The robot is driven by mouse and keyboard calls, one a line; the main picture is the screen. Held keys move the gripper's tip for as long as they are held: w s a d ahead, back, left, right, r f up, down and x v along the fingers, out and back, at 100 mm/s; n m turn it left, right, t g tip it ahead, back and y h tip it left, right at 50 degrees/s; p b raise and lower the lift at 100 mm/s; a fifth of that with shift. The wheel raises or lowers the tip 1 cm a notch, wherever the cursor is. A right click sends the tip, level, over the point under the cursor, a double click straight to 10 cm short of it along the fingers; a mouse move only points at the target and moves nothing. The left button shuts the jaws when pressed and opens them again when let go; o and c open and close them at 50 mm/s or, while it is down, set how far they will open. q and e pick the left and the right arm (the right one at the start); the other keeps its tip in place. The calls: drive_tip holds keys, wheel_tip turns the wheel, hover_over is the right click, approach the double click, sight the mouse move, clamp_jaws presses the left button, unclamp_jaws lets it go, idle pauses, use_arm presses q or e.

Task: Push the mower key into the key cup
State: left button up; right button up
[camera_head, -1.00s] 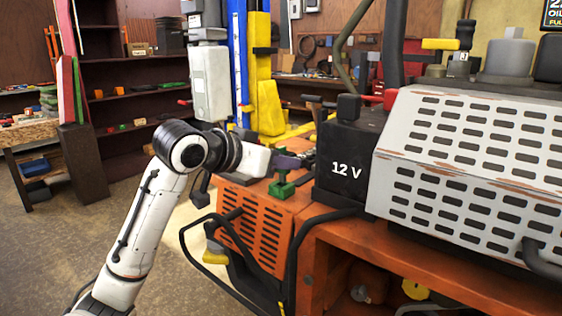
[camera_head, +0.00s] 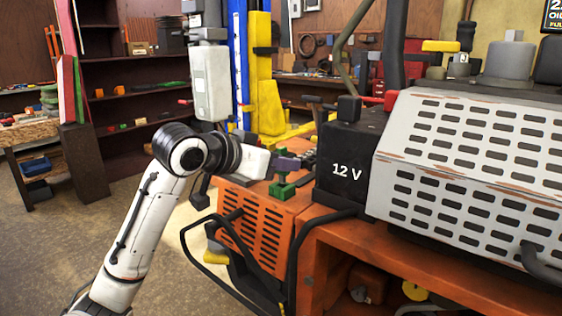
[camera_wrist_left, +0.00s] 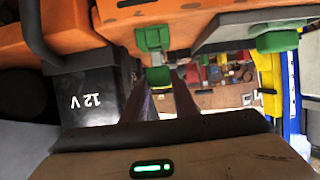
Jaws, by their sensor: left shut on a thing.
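In the head view my left gripper (camera_head: 296,163) reaches over the orange mower housing, beside the black 12 V battery. Its purple fingers are just above a green fixture (camera_head: 281,190), apparently the key cup. In the upside-down left wrist view, a small green piece (camera_wrist_left: 159,77), apparently the mower key, is between the fingertips. The green cup (camera_wrist_left: 153,38) stands close beyond it, against the orange housing. How far the key is into the cup cannot be told; the fingers and the small size hide it. My right gripper is not in view.
The 12 V battery (camera_head: 346,160) stands right beside the gripper, with a black cable loop below. The slotted white cover (camera_head: 470,165) lies further right. The vented orange box (camera_head: 255,225) is below. A yellow and blue lift post (camera_head: 240,70) stands behind. Floor is open at left.

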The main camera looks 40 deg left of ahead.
use_arm(q)
drive_tip(key=shift+f+b, duration=0.65)
drive_tip(key=shift+f, duration=0.55)
idle(0.4)
drive_tip(key=o, duration=1.1)
drive_tip(key=d+v, duration=0.1)
drive_tip(key=v, duration=0.9)
drive_tip(key=shift+s+a, duration=0.2)
drive_tip(key=shift+a, duration=0.25)
